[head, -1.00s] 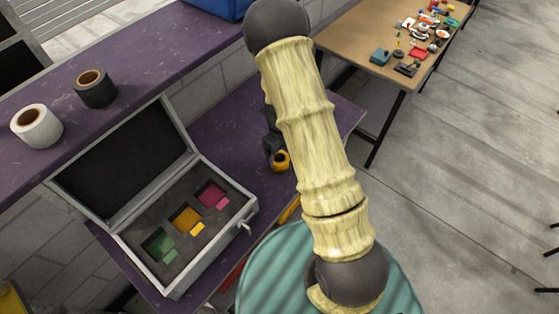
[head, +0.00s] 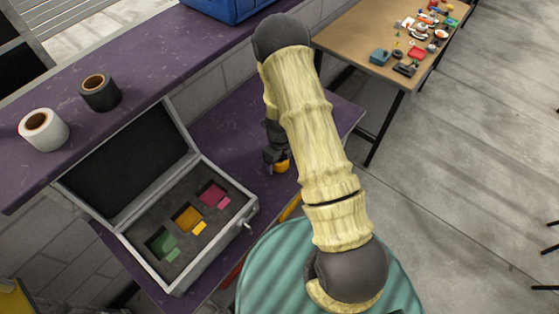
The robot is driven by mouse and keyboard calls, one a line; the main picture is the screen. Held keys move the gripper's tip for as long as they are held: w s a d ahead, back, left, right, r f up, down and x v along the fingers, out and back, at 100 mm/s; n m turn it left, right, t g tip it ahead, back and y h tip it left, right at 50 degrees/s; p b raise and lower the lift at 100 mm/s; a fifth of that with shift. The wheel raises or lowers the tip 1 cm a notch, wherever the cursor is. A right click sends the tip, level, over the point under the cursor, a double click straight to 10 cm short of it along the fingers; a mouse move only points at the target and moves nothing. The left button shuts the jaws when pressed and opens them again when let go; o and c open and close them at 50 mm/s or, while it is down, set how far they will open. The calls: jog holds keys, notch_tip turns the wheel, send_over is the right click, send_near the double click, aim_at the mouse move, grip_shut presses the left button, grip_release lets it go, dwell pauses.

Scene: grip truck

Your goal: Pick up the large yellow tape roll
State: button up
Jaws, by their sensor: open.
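An open case (head: 245,207) with coloured foam slots stands left of the gripper. White (head: 43,141) and black (head: 106,101) tape rolls and a blue box (head: 225,8) are on the upper shelf. A brown table (head: 345,37) with small items is at upper right.

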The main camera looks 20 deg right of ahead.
jog(key=shift+c, duration=0.2)
jog(key=c, duration=1.1)
jog(key=shift+r, duration=0.15)
notch_tip(320, 180, up, 10)
jog(key=shift+f+b, duration=0.1)
jog(key=shift+b, duration=0.85)
